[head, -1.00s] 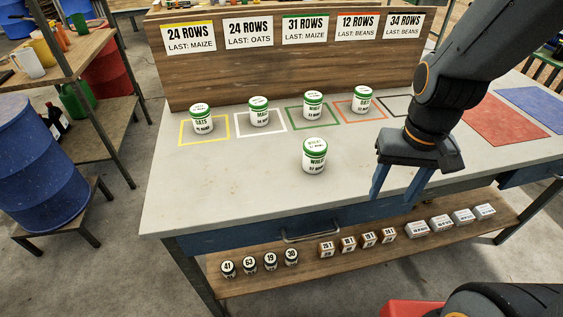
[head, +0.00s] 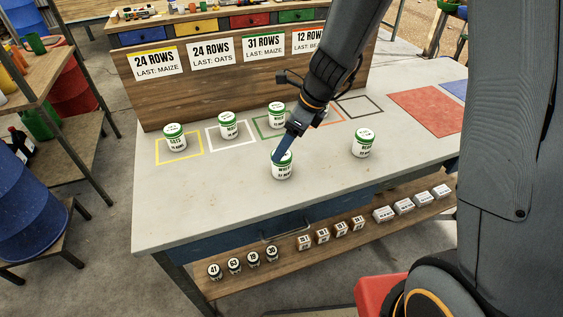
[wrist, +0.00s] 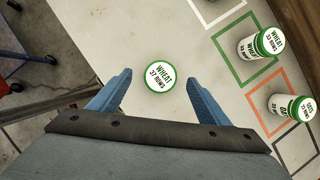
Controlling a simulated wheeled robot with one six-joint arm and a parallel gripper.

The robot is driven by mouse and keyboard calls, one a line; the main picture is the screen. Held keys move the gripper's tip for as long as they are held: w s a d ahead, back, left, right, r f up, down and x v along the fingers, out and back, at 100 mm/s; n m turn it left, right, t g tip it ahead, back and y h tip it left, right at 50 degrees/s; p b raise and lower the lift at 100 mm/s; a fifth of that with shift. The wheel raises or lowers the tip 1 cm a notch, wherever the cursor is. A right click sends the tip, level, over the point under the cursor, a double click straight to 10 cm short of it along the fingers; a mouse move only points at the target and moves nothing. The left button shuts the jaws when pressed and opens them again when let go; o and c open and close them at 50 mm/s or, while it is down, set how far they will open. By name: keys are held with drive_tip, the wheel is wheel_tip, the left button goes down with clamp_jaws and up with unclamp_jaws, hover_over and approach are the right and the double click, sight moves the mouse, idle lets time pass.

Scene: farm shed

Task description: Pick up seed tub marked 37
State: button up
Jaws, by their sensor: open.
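The seed tub marked 37 (head: 283,168) is white with a green-rimmed lid and stands upright on the grey table, in front of the outlined squares. In the wrist view its lid (wrist: 159,76) reads "WHEAT 37 ROWS". My gripper (head: 279,156) is directly above this tub and partly covers it in the head view. In the wrist view my gripper (wrist: 159,77) is open, with one blue finger on each side of the lid. Whether the fingers reach below the lid cannot be told.
Tubs stand on the yellow (head: 175,138), white (head: 228,126) and green (head: 277,115) squares. An orange-square tub (wrist: 290,107) shows in the wrist view. Another tub (head: 363,143) stands right of my gripper. A sign board (head: 225,90) rises behind. The front left tabletop is clear.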

sight(281, 164)
drive_tip(key=shift+d+x, duration=0.25)
drive_tip(key=shift+x, duration=1.3)
drive_tip(key=shift+d+x, duration=0.2)
drive_tip(key=shift+x, duration=1.35)
drive_tip(key=shift+s+f, duration=0.1)
drive_tip(key=shift+f, duration=0.05)
drive_tip(key=shift+c, duration=0.2)
drive_tip(key=c, duration=1.2)
